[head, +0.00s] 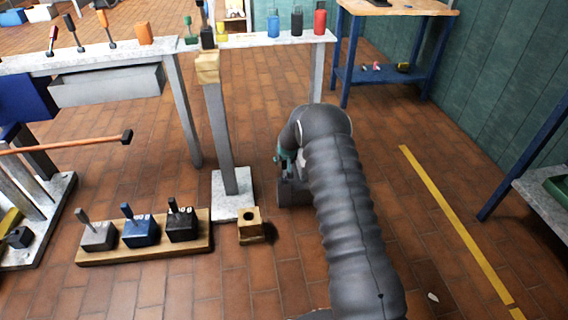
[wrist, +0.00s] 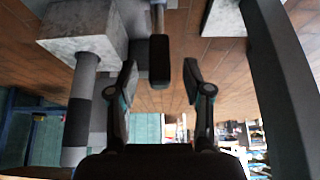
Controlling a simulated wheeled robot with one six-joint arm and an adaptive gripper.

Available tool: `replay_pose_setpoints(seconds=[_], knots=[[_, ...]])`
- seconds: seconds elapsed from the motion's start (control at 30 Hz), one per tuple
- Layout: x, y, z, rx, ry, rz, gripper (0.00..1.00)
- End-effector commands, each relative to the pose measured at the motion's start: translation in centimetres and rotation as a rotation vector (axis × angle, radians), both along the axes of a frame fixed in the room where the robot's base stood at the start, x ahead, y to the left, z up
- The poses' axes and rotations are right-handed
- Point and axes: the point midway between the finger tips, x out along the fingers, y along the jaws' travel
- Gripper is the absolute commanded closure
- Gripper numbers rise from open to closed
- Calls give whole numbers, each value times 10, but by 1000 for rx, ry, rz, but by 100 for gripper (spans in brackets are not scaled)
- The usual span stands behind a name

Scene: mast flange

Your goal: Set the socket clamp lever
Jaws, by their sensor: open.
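In the wrist view a lever with a black grip (wrist: 162,70) and a thin grey rod reaches down from the top edge. My gripper (wrist: 160,78) is open, with one finger on each side of the black grip and a visible gap on both sides. I cannot tell how far along the view the grip lies relative to the fingertips. In the head view my gripper (head: 286,162) is mostly hidden behind my grey arm, beside a dark grey block (head: 291,193) near the floor. The lever itself is hidden there.
A grey mast (head: 218,130) with a tan top stands left of my gripper on a pale base (head: 233,208). A brass socket block (head: 250,228) is in front. A wooden board (head: 148,252) holds three lever blocks at left.

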Motion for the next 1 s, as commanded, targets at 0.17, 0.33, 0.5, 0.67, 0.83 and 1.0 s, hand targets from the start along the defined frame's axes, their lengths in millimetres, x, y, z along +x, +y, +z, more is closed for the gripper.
replay_pose_setpoints(seconds=[0.17,0.33,0.5,0.67,0.83,1.0], knots=[[-16,-1,30,0,-2,0,50],[-29,-2,53,0,-1,0,50],[-36,-3,65,0,-1,0,50],[-39,-3,69,0,0,0,50],[-39,-3,70,0,0,0,50],[-39,-3,69,0,0,0,50]])
